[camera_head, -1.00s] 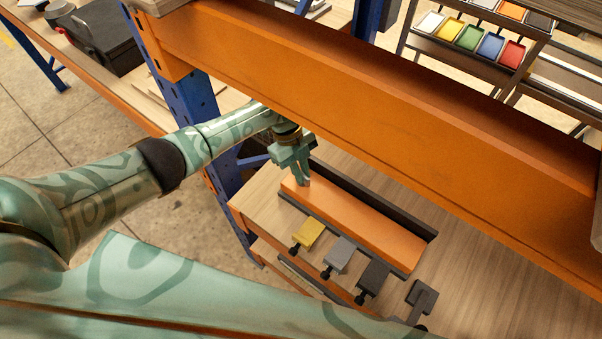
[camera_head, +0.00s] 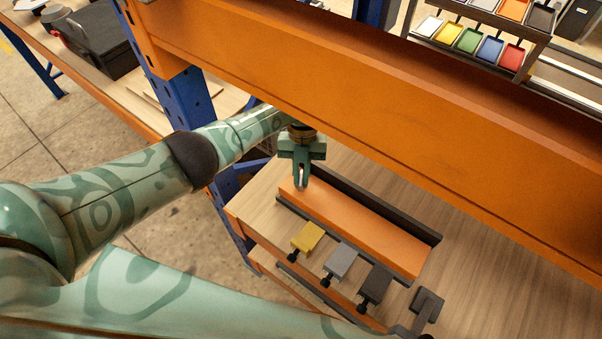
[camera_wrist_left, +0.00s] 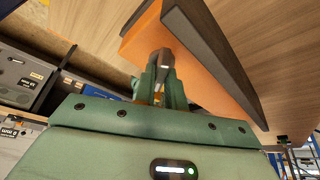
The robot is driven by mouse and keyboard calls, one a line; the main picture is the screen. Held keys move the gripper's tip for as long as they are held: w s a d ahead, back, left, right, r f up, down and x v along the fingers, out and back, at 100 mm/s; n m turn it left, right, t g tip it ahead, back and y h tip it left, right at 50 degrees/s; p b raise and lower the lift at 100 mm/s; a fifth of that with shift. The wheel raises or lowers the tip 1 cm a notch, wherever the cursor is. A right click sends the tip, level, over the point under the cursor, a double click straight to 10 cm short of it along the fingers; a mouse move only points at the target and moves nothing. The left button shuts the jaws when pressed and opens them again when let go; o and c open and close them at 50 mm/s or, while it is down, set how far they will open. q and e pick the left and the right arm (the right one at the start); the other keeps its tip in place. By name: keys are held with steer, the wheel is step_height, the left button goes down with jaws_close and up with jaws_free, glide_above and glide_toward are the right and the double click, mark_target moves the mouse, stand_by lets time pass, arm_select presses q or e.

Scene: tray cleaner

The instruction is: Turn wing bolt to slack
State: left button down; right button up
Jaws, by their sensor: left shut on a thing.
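My left gripper (camera_head: 301,185) is over the left end of a long orange bar (camera_head: 360,228), under the large orange beam. It is shut on a small grey piece. The left wrist view shows the fingers (camera_wrist_left: 161,72) closed around this piece (camera_wrist_left: 162,58), against the orange bar (camera_wrist_left: 195,70). It may be the wing bolt, but its wings are mostly hidden by the fingers.
A dark rail (camera_head: 400,213) runs along the bar's back. Yellow (camera_head: 308,236), grey (camera_head: 340,260) and dark (camera_head: 376,283) blocks with black knobs line the front. A dark bracket (camera_head: 428,302) stands at right. The orange beam (camera_head: 380,120) passes close above my arm.

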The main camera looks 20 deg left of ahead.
arm_select(q)
steer(key=shift+w+m, duration=0.1)
steer(key=shift+m, duration=0.2)
stand_by(0.4)
steer(key=c, duration=1.5)
jaws_free()
steer(key=shift+o, duration=0.2)
steer(key=p+v, duration=0.1)
steer(key=v, duration=0.6)
steer(key=shift+r, duration=0.2)
steer(key=shift+w+d, duration=0.1)
